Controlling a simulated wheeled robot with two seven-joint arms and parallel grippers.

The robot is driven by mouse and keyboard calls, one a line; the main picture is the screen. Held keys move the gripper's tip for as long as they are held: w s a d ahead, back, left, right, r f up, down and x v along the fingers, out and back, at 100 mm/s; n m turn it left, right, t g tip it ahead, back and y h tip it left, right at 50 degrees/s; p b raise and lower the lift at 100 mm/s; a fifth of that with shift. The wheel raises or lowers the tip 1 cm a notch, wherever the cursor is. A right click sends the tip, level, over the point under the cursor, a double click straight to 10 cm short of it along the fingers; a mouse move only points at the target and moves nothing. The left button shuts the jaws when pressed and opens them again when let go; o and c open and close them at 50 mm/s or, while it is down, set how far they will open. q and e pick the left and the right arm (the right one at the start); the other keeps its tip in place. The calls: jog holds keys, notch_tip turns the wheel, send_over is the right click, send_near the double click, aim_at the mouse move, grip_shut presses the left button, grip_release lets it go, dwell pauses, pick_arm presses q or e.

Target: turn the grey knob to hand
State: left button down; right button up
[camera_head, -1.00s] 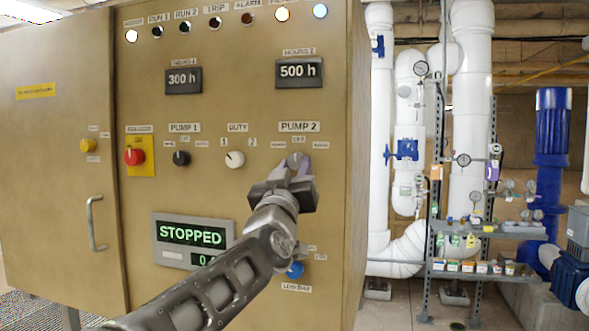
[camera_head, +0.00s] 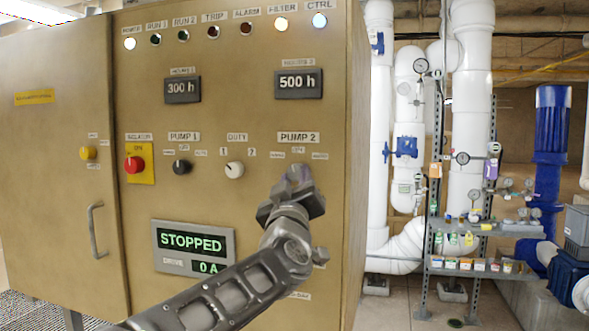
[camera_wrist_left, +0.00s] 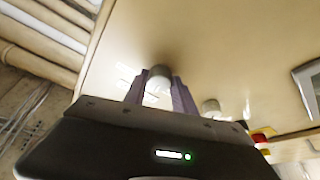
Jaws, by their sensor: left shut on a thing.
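The grey knob (camera_wrist_left: 158,84) sits on the tan panel under the PUMP 2 label; in the head view my gripper mostly covers it. My left gripper (camera_head: 297,177) is at the panel there. In the left wrist view its two purple-grey fingers (camera_wrist_left: 160,95) are on either side of the knob, shut on it. The knob's pointer direction is hidden. My right gripper is not in view.
The white DUTY knob (camera_head: 234,170), black PUMP 1 knob (camera_head: 181,167) and red isolator knob (camera_head: 134,164) are to the left on the panel. A display (camera_head: 193,242) reads STOPPED. White pipes (camera_head: 470,100) and a shelf (camera_head: 480,266) stand right of the cabinet.

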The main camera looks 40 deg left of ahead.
pick_arm(q)
jog(key=n+p, duration=0.1)
jog(key=n+g, duration=0.1)
jog(key=n, duration=0.1)
jog(key=n+y+p, duration=0.1)
jog(key=shift+w+d+r+g+p, duration=0.1)
jog(key=shift+d+r+g+p, duration=0.05)
jog(key=shift+r+g+p, duration=0.2)
jog(key=shift+f+n+g+p, duration=0.1)
jog(key=shift+n+g+p, duration=0.6)
jog(key=shift+n, duration=0.9)
jog(key=c, duration=1)
grip_release()
jog(key=shift+f, duration=0.1)
